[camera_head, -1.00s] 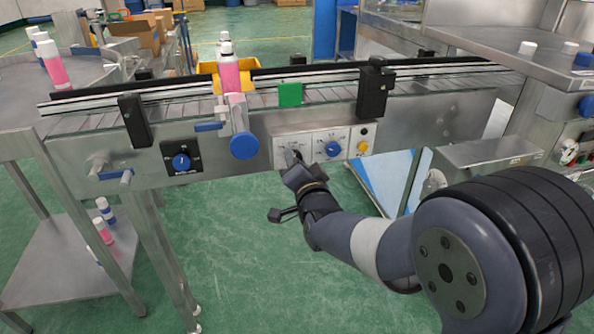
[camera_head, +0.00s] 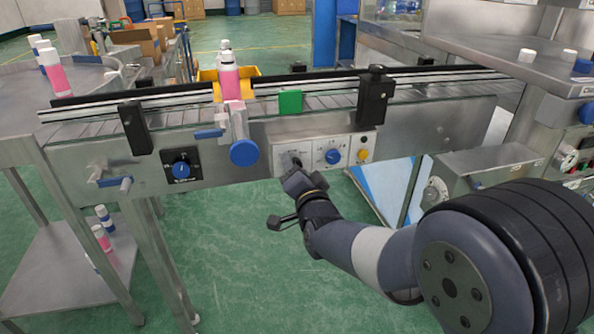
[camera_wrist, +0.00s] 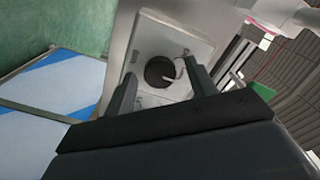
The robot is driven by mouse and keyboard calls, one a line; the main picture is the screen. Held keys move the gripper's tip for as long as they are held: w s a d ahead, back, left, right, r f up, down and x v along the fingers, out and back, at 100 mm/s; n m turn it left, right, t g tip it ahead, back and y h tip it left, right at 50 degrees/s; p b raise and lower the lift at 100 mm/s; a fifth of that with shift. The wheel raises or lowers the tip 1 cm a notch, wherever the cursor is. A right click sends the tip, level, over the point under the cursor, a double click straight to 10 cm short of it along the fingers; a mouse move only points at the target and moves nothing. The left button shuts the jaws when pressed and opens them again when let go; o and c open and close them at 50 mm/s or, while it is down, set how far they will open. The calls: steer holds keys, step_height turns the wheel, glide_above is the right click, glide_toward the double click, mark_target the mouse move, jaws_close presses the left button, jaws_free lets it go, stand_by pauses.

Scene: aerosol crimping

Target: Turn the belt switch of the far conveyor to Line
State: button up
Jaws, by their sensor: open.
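The conveyor (camera_head: 420,130) has a pale control panel (camera_head: 312,140) on its front side. The panel's left part carries a switch whose round black knob (camera_wrist: 160,71) shows in the wrist view. In the head view my gripper (camera_head: 290,163) covers most of this knob. In the wrist view my open gripper (camera_wrist: 160,72) has one finger on each side of the knob, with no clear contact visible. The knob's setting and the label text are not readable. A blue knob (camera_head: 333,156) and a yellow button (camera_head: 363,155) sit to the right on the panel.
A black plate with another blue knob (camera_head: 181,170) and a blue round handwheel (camera_head: 243,152) are left of the panel. A pink bottle (camera_head: 230,84) stands on the belt. A steel table (camera_head: 490,45) stands at right. Green floor (camera_head: 250,270) is clear below.

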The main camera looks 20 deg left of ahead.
steer(key=shift+s, duration=0.1)
steer(key=v, duration=1)
steer(key=shift+s, duration=0.3)
steer(key=shift+d, duration=0.15)
steer(key=x, duration=1.1)
steer(key=shift+p, duration=0.3)
steer(key=shift+f, duration=0.1)
